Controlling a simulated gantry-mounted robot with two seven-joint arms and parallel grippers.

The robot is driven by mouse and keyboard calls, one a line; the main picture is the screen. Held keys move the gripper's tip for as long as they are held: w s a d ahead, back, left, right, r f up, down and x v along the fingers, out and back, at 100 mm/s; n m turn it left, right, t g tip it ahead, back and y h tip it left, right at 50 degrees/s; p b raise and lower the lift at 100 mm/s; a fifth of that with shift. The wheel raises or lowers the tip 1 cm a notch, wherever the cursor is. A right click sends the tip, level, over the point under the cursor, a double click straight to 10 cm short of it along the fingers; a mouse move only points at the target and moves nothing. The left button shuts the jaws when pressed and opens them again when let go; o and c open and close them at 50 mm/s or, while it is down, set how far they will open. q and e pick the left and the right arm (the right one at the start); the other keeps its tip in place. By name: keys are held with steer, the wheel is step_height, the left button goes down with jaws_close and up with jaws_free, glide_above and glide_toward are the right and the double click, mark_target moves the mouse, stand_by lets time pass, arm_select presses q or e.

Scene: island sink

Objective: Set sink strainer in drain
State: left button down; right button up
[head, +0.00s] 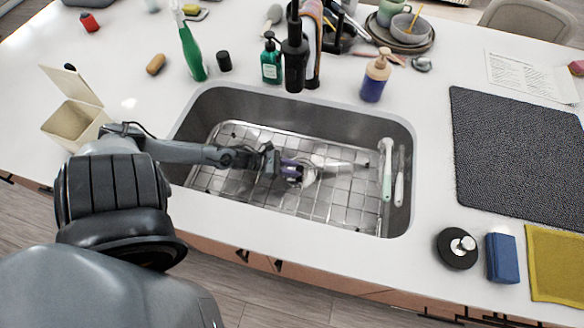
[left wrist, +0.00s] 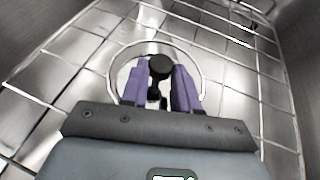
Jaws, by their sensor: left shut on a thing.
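My left gripper (head: 291,172) reaches down into the sink, low over the wire grid. In the left wrist view its purple fingers (left wrist: 161,88) are shut on the sink strainer's black knob (left wrist: 160,67). The strainer's lower part is mostly hidden by the fingers. A round ring (left wrist: 198,74) in the grid surrounds the fingertips and the knob. The drain lies in that ring's area, partly hidden by gripper and strainer; the head view shows it at the fingertips (head: 309,178). I cannot tell whether the strainer touches the drain. My right gripper is not in view.
The steel sink (head: 402,130) has a wire grid (head: 225,183) on its floor. A green-handled brush (head: 387,170) leans at its right wall. A faucet (head: 294,60) and soap bottles stand behind it. A black disc with a metal knob (head: 458,248) and a blue sponge (head: 502,258) lie at the right.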

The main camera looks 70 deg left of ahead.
arm_select(q)
steer(key=c, duration=0.8)
jaws_free()
steer(key=shift+o, duration=0.2)
